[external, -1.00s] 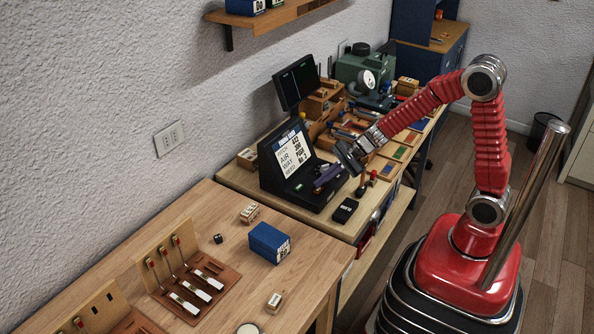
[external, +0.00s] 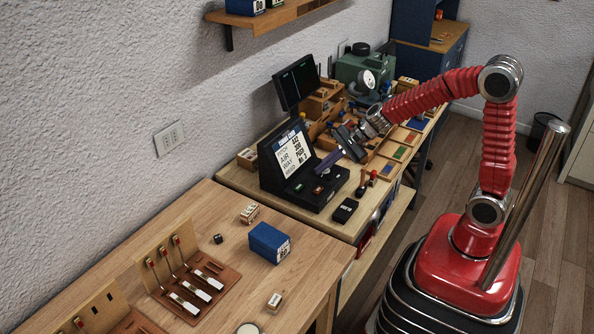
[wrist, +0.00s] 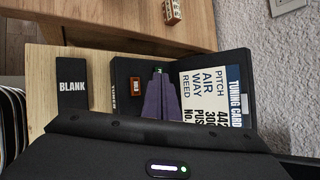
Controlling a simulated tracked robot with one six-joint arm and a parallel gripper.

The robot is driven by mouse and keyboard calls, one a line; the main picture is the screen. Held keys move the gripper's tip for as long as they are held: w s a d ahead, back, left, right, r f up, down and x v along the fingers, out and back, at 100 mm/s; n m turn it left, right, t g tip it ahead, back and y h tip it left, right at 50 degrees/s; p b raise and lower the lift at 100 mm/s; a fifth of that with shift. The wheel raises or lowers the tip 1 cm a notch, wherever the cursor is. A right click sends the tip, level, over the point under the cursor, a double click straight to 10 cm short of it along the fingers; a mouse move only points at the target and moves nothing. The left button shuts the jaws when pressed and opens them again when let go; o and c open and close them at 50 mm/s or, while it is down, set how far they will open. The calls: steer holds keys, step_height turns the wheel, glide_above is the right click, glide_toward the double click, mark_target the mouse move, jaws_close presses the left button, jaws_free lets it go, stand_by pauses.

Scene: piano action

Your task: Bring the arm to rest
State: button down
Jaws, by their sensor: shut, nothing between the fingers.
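My arm reaches from its red base over the workbench, bent at the elbow in the external view. My gripper (external: 322,170) has purple fingers that are shut and empty, and it hangs above the black tuner (external: 303,184). In the wrist view the shut fingers (wrist: 158,76) point over the tuner (wrist: 130,72), beside a small red display and the white tuning card (wrist: 205,95). The fingers hide part of the tuner's face. I cannot tell the exact gap between fingertips and tuner.
A black BLANK block (external: 345,210) lies right of the tuner; it also shows in the wrist view (wrist: 73,82). A dark monitor (external: 296,82) stands behind. Wooden racks and coloured trays fill the far bench. A blue box (external: 269,242) sits on the near table. Floor beside my base is clear.

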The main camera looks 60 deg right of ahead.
stand_by(0.5)
steer(key=s+d+n+g+h, duration=0.1)
steer(key=s+n+g, duration=0.3)
steer(key=s+n, duration=0.8)
steer(key=s+d+r+n+t+h, duration=0.2)
steer(key=s+d+r+n+h, duration=0.3)
steer(key=s+d+r, duration=0.4)
steer(key=s+n, duration=0.1)
steer(key=s, duration=0.4)
steer(key=shift+n+t, duration=0.3)
steer(key=c, duration=2.5)
jaws_free()
steer(key=shift+s, duration=0.1)
